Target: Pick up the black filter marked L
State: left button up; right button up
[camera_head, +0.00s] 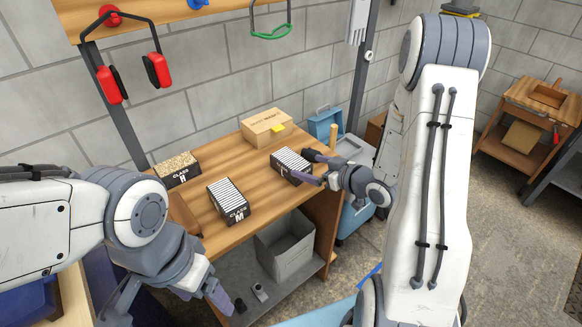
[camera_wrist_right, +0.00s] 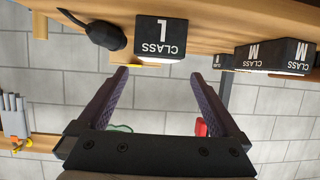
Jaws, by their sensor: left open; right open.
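The black filter marked L (camera_head: 287,166) has a pale pleated top and stands at the right end of the wooden workbench. In the right wrist view, which is upside down, its face with "CLASS L" (camera_wrist_right: 160,38) shows beyond the fingertips and between them. My right gripper (camera_head: 316,169) is open beside the filter's right end; it also shows in the right wrist view (camera_wrist_right: 161,75), its fingers apart with nothing between them. My left gripper (camera_head: 203,293) is open and empty, low in front of the bench.
A cardboard box (camera_head: 267,128) is behind. A dark rounded object (camera_wrist_right: 104,33) lies near filter L. A grey bin (camera_head: 285,247) sits on the lower shelf.

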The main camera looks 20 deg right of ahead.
aim_at(291, 160)
jog(key=x, duration=0.4)
jog(key=shift+w+a, duration=0.1)
jog(key=shift+w, duration=0.05)
jog(key=p+x, duration=0.2)
jog(key=x, duration=0.2)
jog(key=shift+w+f, duration=0.15)
jog(key=shift+w+a+f, duration=0.1)
jog(key=shift+w+f, duration=0.1)
jog(key=shift+w, duration=0.15)
jog(key=c, duration=1.2)
jog(key=shift+r, duration=0.15)
jog(key=shift+c, duration=0.2)
